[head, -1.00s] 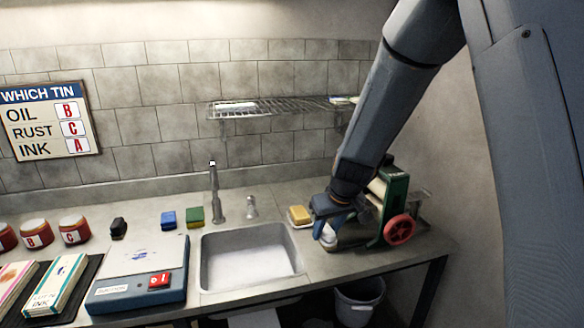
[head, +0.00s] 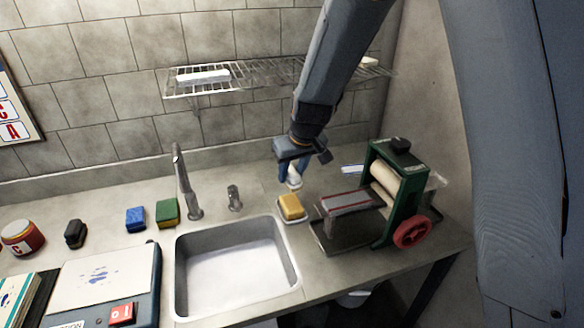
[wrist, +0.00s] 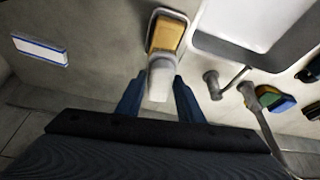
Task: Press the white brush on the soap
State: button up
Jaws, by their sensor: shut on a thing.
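The yellow soap (head: 291,207) sits on a small white dish on the counter, just right of the sink. It also shows in the wrist view (wrist: 166,36). My gripper (head: 291,177) is above the counter behind the soap, shut on the white brush (head: 294,182). In the wrist view the white brush (wrist: 159,78) sits between my two blue fingers, its far end close to the soap's near edge. I cannot tell whether the brush touches the soap.
The sink (head: 238,270) is left of the soap, with a tap (head: 184,185) behind it. A green press with a red wheel (head: 412,232) stands to the right. Blue (head: 136,218) and green sponges (head: 168,211) lie left of the tap. A wire shelf (head: 270,76) hangs above.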

aim_at(291, 188)
jog(key=shift+a+f+b, duration=0.1)
jog(key=shift+f+b, duration=1.85)
jog(key=shift+f, duration=0.9)
jog(key=shift+s+f+b, duration=0.1)
jog(key=shift+f+b, duration=0.5)
jog(key=shift+b, duration=0.1)
jog(key=shift+r+p, duration=2.65)
jog(key=shift+r, duration=0.95)
